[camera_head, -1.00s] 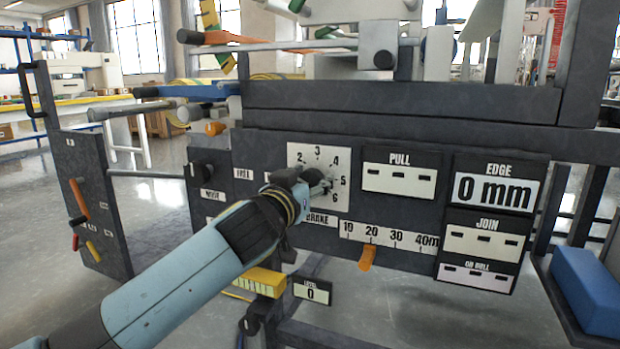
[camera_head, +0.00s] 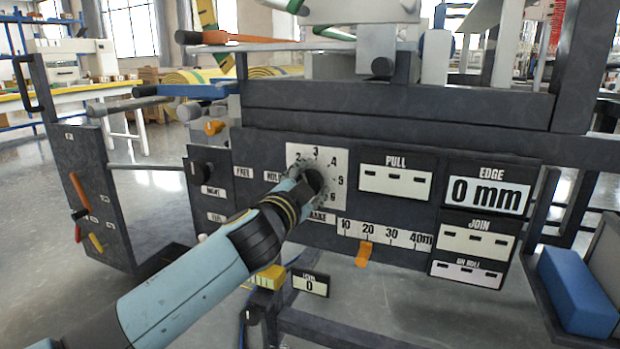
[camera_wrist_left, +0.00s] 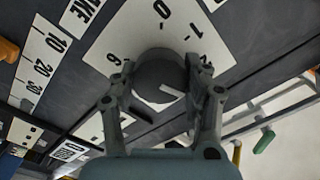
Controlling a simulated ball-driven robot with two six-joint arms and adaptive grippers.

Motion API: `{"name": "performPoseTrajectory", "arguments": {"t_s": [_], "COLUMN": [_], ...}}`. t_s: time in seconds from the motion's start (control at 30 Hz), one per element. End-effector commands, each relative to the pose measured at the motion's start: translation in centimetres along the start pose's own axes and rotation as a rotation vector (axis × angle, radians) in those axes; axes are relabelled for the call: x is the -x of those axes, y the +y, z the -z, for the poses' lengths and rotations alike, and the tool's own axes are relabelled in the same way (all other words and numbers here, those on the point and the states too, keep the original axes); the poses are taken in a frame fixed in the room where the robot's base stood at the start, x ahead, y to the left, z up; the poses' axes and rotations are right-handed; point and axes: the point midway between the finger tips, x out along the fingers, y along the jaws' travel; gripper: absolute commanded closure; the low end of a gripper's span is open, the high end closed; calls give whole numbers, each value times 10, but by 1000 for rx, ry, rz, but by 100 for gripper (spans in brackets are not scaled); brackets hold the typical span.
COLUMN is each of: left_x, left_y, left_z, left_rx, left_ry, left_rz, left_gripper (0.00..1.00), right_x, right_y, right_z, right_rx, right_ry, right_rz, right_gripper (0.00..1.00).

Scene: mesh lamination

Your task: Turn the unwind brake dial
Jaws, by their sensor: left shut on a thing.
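The unwind brake dial (camera_wrist_left: 158,82) is a round dark knob with a white pointer line, on a white numbered plate (camera_head: 335,160) on the machine's front panel. In the head view my left gripper (camera_head: 308,180) covers most of the knob and the lower left of the plate. The left wrist view shows the two fingers of my left gripper (camera_wrist_left: 160,95) on either side of the knob, shut on it. The pointer's exact number is hard to read. My right gripper is not in view.
The panel carries a PULL display (camera_head: 395,180), an EDGE display (camera_head: 487,190) reading 0 mm and a JOIN display (camera_head: 475,240). A blue block (camera_head: 578,290) lies at the right.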

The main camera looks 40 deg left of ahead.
Motion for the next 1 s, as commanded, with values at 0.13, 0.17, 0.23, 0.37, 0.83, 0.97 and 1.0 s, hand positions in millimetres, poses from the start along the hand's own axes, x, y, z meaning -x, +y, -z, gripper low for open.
{"name": "performPoseTrajectory", "arguments": {"t_s": [0.13,0.17,0.23,0.37,0.83,0.97,1.0], "left_x": [0,0,0,0,0,0,0], "left_y": [1,1,1,1,2,2,1], "left_z": [0,0,0,0,-1,-1,0], "left_rx": [-60,-68,-86,-106,-112,-112,-112], "left_ry": [-1,0,0,0,-1,-1,0], "left_rz": [-1,-1,-1,-1,-2,-2,-1], "left_gripper": [85,85,85,85,48,31,28], "right_x": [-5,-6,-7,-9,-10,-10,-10], "right_y": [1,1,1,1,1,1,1], "right_z": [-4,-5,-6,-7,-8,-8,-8], "right_rx": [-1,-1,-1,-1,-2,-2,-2], "right_ry": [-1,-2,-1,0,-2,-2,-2], "right_rz": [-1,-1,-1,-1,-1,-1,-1], "right_gripper": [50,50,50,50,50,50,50]}}
